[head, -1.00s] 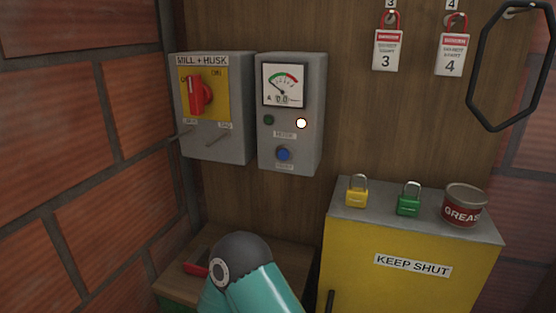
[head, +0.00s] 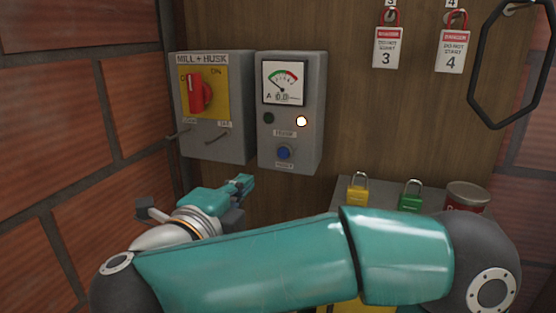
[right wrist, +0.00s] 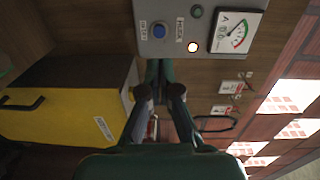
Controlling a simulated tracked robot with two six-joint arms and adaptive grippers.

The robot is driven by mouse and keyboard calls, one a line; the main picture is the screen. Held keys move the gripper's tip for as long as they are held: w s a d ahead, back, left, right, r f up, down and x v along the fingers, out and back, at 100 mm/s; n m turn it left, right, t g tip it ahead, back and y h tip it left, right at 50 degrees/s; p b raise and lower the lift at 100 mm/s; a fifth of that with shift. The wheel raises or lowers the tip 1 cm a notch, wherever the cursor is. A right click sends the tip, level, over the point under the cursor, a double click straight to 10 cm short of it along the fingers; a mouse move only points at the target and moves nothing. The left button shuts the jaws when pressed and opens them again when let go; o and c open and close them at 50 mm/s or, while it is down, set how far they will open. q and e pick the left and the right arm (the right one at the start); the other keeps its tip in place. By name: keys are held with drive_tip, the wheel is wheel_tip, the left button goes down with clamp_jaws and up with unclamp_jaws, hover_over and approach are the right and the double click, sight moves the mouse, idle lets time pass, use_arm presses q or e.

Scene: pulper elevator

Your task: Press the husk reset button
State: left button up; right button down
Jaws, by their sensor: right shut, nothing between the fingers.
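The husk reset button (head: 284,153) is a round blue button low on a grey panel (head: 313,144), between a label reading HUSK and a lower one. My right gripper (head: 246,181) is shut and empty, below and left of the button in the head view, apart from it. In the right wrist view the blue button (right wrist: 159,32) lies just beyond the shut fingertips (right wrist: 159,63), with a gap in the picture between them. My left gripper is not in view.
A lamp (head: 301,121) glows white beside a dark one on the panel. The MILL + HUSK switch box (head: 240,139) is left of it. A yellow padlock (head: 357,196), a green padlock (head: 411,201) and a tin (head: 467,195) stand to the right.

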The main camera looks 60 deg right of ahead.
sight(282, 154)
drive_tip(key=shift+s+d+r+m+g, duration=0.1)
drive_tip(key=shift+s+m+g, duration=0.2)
drive_tip(key=shift+s, duration=0.15)
drive_tip(key=p+x, duration=0.3)
drive_tip(key=x, duration=1.1)
drive_tip(key=shift+w, duration=0.1)
drive_tip(key=shift+f, duration=0.2)
